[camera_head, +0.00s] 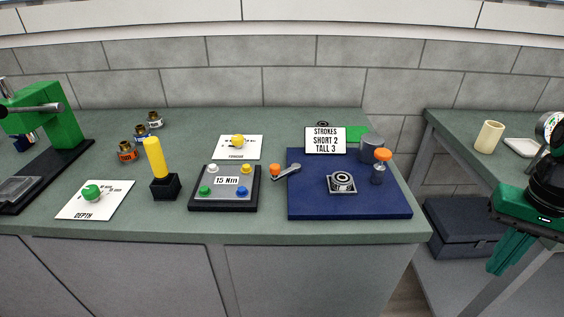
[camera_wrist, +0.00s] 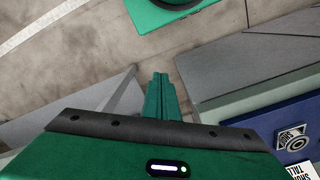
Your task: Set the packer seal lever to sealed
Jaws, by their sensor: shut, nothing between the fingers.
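A blue packer board (camera_head: 345,205) lies at the right end of the long counter. At its left edge is a grey lever (camera_head: 289,172) with an orange knob (camera_head: 274,170) pointing left. I cannot tell which lever position is sealed, as no label on it is readable. My green gripper (camera_head: 504,268) hangs at the far right, beyond the counter's end and well apart from the lever. Its fingers are shut and empty, and they also show in the wrist view (camera_wrist: 160,82). The wrist view shows part of the blue board (camera_wrist: 262,135) at right, but not the lever.
The board also bears a square metal fixture (camera_head: 342,184), an orange-topped post (camera_head: 381,158), a grey cylinder (camera_head: 370,149) and a strokes sign (camera_head: 325,140). A torque panel (camera_head: 225,201) and a tall yellow handle (camera_head: 154,156) stand left. A side counter (camera_head: 455,135) stands right.

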